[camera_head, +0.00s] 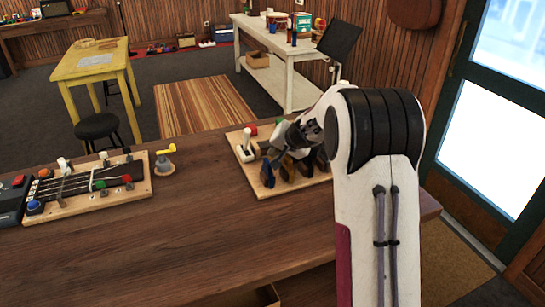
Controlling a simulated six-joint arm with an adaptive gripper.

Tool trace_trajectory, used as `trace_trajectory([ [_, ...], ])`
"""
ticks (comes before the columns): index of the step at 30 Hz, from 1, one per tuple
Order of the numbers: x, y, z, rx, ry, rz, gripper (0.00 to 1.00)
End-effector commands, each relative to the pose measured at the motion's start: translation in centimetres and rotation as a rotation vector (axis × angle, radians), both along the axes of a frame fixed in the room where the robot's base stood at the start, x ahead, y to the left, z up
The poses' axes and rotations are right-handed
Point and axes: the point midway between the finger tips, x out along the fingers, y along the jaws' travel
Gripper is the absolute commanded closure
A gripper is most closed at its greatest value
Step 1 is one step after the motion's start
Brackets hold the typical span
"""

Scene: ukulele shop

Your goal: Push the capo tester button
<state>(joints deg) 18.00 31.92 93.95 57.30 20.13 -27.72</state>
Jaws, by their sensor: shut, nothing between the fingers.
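A wooden board (320,180) on the right of the bench carries a white upright lever (246,145), a red knob (251,130) and a green knob (280,122). Several dark pieces, some with blue or brown parts, are on it. My gripper (268,158) is dark and shut, low over this board, among or just above these pieces; I cannot tell whether it touches any. On the left is a second board (130,195) with strings and coloured knobs, including a blue one (35,206) and a red one (127,179). I cannot tell which is the capo tester button.
A black box with a red top button (18,181) stands at the bench's left edge. A grey device with a yellow crank (165,160) sits between the boards. The front of the wooden bench (200,245) is clear. Behind are a yellow table (92,65) and a white table (268,38).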

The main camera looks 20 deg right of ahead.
Motion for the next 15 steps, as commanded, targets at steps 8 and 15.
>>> trace_trajectory([
  [8,0.09,-0.06,0.26,-0.001,-0.004,-0.002,1.00],
  [15,0.14,-0.06,1.00,-0.002,-0.007,0.000,1.00],
])
